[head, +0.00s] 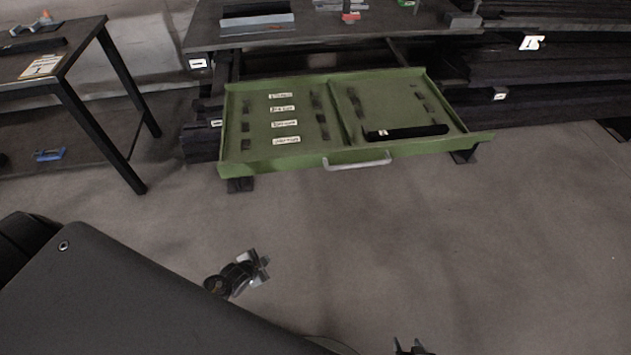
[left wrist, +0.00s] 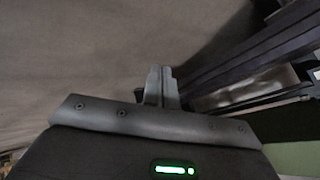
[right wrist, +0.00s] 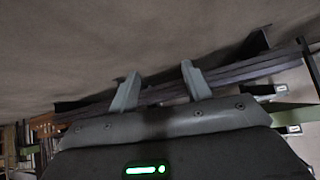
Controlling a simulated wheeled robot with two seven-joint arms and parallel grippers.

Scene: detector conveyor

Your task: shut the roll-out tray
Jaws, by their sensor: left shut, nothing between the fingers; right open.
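The green roll-out tray (head: 300,163) stands pulled out from beneath the dark table in the head view. Its pale bar handle (head: 357,163) is on the front wall. A black tool (head: 407,132) lies in its right compartment, and white labels lie in the left one. My left gripper (head: 262,267) is low over the floor in front of the tray, apart from it; its fingers (left wrist: 161,84) are together and empty. My right gripper (head: 412,346) just shows at the bottom edge of the head view, away from the tray; its fingers (right wrist: 158,82) are apart with nothing between them.
The dark table (head: 310,40) stands behind and above the tray. A black-legged side table (head: 95,100) stands at the left, with a blue item (head: 50,155) beneath it. Dark stacked beams (head: 560,92) lie at the right. The floor before the tray is clear.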

